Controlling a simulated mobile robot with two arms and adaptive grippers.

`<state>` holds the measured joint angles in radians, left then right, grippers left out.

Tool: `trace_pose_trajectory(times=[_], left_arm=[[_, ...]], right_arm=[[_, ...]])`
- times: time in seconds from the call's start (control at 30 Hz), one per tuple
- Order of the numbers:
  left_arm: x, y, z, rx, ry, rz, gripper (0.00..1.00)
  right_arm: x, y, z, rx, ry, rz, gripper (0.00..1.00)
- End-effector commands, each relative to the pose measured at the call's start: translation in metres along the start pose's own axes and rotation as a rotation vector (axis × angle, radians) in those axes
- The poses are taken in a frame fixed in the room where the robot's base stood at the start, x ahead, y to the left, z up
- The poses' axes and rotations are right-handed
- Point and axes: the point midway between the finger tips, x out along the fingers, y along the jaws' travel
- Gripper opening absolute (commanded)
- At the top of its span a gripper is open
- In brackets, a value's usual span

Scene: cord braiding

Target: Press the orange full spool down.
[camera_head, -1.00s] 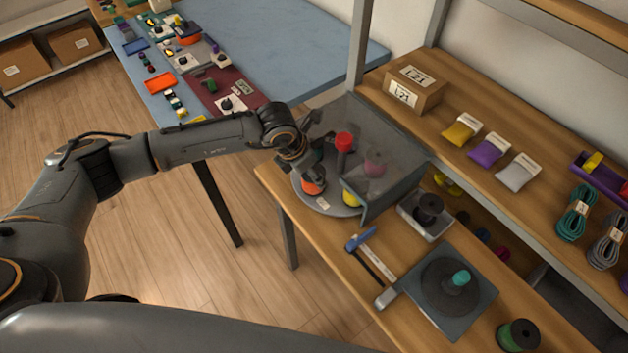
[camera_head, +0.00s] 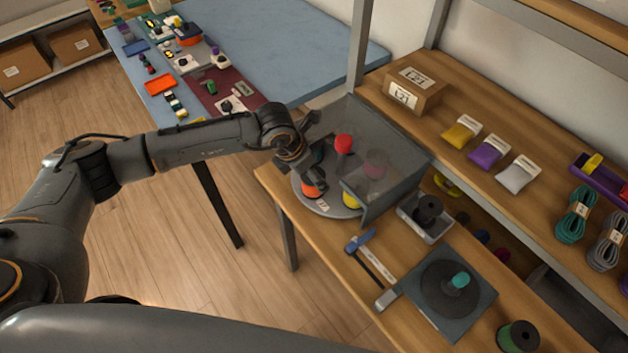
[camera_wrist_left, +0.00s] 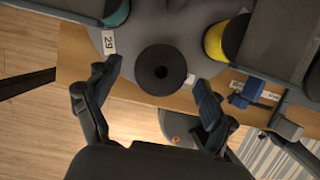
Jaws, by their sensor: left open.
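The orange spool (camera_head: 311,190) stands at the near left edge of a round grey disc (camera_head: 335,208), partly hidden by my left gripper in the head view. In the left wrist view a round black spool top (camera_wrist_left: 160,71) with a centre hole lies between my fingers; its orange winding is hidden from above. My left gripper (camera_wrist_left: 157,78) is open, with one finger on each side of that top. Its fingers also show over the spool in the head view (camera_head: 312,176). I cannot tell whether they touch it.
A yellow spool (camera_head: 351,199) and a teal one (camera_wrist_left: 117,14) stand beside it on the disc. A see-through grey cover (camera_head: 405,178) and a red knob (camera_head: 343,144) are close behind. A blue-handled tool (camera_head: 361,240) lies on the bench to the right.

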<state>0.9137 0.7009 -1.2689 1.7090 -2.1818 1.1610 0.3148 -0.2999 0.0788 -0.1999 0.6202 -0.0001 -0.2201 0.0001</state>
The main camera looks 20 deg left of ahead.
Motion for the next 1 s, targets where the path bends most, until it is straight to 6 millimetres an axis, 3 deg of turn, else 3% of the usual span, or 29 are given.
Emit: trace_pose_trajectory(times=[0.63,1.0], left_arm=[[-0.055,0.000,0.000,0.000,0.001,0.000,0.83],[-0.060,0.000,0.000,0.001,0.000,0.000,0.83]], right_arm=[[-0.032,0.001,-0.003,0.000,0.000,0.000,0.58],[-0.034,0.001,-0.003,0.000,0.000,0.000,0.58]])
